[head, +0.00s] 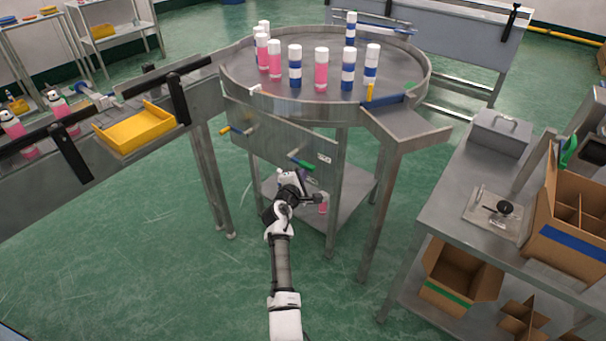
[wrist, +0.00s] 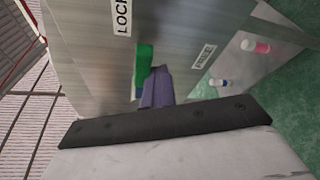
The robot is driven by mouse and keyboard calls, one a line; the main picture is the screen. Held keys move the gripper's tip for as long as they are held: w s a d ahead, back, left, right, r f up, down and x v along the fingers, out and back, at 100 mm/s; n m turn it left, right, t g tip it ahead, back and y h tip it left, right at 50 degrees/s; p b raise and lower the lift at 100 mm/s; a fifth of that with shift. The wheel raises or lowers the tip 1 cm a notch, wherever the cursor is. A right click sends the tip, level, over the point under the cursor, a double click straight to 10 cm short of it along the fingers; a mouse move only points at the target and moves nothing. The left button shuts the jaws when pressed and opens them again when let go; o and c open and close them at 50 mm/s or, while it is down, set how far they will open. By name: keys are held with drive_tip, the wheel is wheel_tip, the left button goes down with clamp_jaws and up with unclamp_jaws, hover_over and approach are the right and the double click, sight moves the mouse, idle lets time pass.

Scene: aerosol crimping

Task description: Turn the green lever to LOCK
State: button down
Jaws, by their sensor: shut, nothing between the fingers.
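The green lever (head: 304,165) sticks out from the grey metal panel (head: 262,140) under the round table. In the wrist view the green lever (wrist: 143,62) lies between the LOCK label (wrist: 122,16) and the FREE label (wrist: 203,57), not directly on either word. My gripper (head: 290,177) is just below the lever in the head view. In the wrist view the shut gripper fingers (wrist: 158,74) are right beside the lever, overlapping it in the picture; I cannot tell if they touch. The lever's pivot end is partly hidden by the fingers.
A yellow-handled lever (head: 227,130) is on the same panel at left. The round table (head: 310,100) holds several pink and blue cans above. A lower shelf (head: 345,205) and table legs stand close to my arm. A side bench (head: 440,190) is at right.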

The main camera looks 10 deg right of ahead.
drive_tip(key=shift+w+r, duration=0.15)
drive_tip(key=shift+r, duration=0.4)
drive_tip(key=shift+f, duration=0.1)
wheel_tip(320, 180, down, 5)
drive_tip(key=b, duration=0.4)
drive_tip(key=s+a+r, duration=0.3)
drive_tip(key=s+a, duration=0.3)
drive_tip(key=shift+s+a+r+b, duration=0.25)
drive_tip(key=shift+s+a+b, duration=0.1)
drive_tip(key=shift+s+a, duration=0.05)
